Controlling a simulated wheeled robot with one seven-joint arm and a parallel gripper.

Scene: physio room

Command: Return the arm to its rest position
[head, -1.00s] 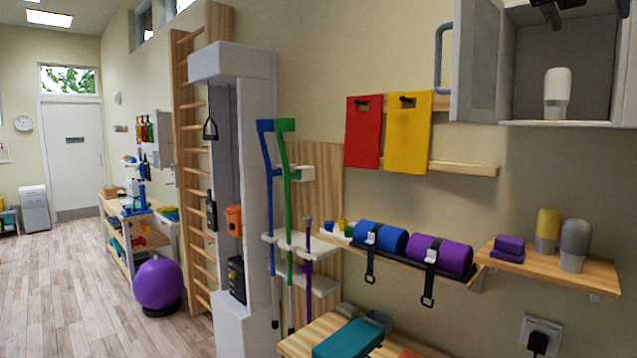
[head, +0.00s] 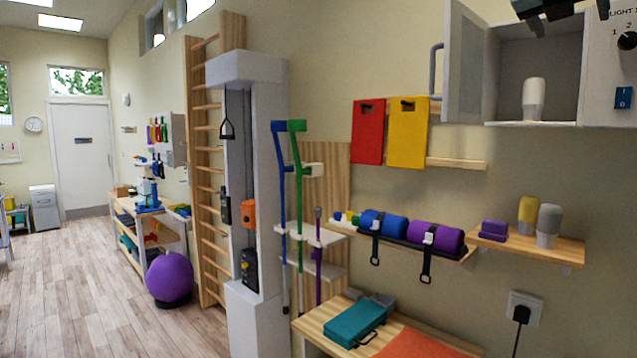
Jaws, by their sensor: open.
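My gripper (head: 560,12) shows only in part at the top right edge of the head view, as dark fingers in front of the open wall cabinet. It is open, and I see nothing between the fingers. The rest of my arm is out of view. A white and grey bottle (head: 533,98) stands upright in the cabinet (head: 566,55), below and apart from my gripper.
The cabinet door (head: 466,62) stands open at its left. Below are a wooden shelf (head: 560,248) with bottles, a rack with blue and purple rolls (head: 435,236), and a bench with a teal case (head: 355,323). Floor (head: 90,290) is clear at left.

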